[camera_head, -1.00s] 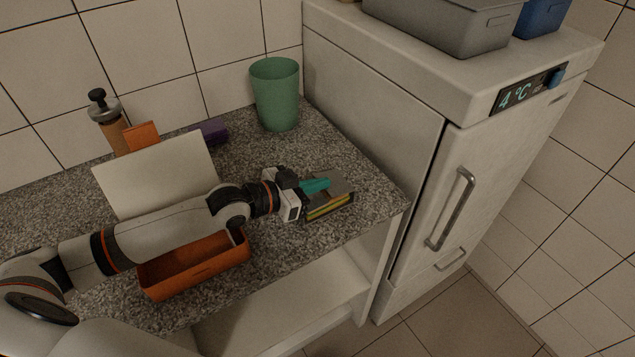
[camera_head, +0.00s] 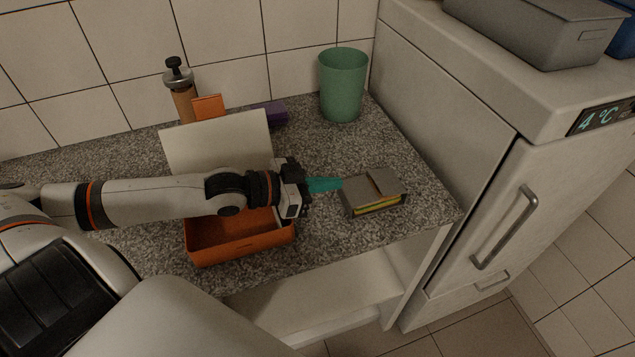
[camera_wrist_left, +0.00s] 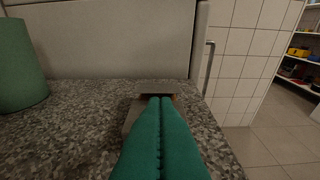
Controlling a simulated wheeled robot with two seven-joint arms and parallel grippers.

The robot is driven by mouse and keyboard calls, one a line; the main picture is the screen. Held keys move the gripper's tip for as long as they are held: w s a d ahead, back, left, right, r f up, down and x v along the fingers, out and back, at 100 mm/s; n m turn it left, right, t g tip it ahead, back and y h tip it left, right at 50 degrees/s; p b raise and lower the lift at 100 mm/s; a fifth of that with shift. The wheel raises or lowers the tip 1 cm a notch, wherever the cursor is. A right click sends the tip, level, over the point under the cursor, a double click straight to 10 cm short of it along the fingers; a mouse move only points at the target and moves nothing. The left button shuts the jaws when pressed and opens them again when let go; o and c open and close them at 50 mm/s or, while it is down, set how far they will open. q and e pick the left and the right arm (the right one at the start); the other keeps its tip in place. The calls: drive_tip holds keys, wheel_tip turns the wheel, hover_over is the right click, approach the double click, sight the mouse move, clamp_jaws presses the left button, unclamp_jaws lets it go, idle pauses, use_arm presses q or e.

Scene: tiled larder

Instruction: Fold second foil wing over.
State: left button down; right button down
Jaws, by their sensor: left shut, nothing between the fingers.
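The grey foil (camera_head: 358,190) lies on the granite counter near its right end, with a sandwich-like stack (camera_head: 378,206) in yellow and green layers showing at its front side. One foil flap lies over the top, and a raised edge shows near the middle. My left gripper (camera_head: 338,184) has teal fingers, shut and empty, just left of the foil; I cannot tell whether the tips touch it. In the left wrist view the shut fingers (camera_wrist_left: 161,100) cover most of the foil (camera_wrist_left: 150,87). My right gripper is not in view.
An orange bin (camera_head: 240,254) sits below my left forearm. A white board (camera_head: 215,145), a brown dispenser (camera_head: 184,103), an orange block (camera_head: 209,107), a purple block (camera_head: 268,113) and a green cup (camera_head: 342,85) stand behind. The fridge (camera_head: 470,130) bounds the right.

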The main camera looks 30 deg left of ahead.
use_arm(q)
wheel_tip(320, 180, up, 6)
drive_tip(key=w+d+g+y+p, duration=0.1)
drive_tip(key=w+g+p, duration=0.1)
drive_tip(key=p, duration=0.7)
hover_over(368, 188)
drive_tip(key=f, duration=0.3)
drive_tip(key=shift+w+d+f, duration=0.15)
drive_tip(key=shift+w+d, duration=0.15)
drive_tip(key=f, duration=0.1)
drive_tip(key=f+p, duration=0.1)
drive_tip(key=f, duration=0.1)
drive_tip(key=shift+s+a+f, duration=0.15)
drive_tip(key=shift+s+f, duration=0.05)
drive_tip(key=shift+f, duration=0.05)
drive_tip(key=shift+s+a+f, duration=0.1)
drive_tip(key=shift+s+f, duration=0.05)
drive_tip(key=shift+f, duration=0.3)
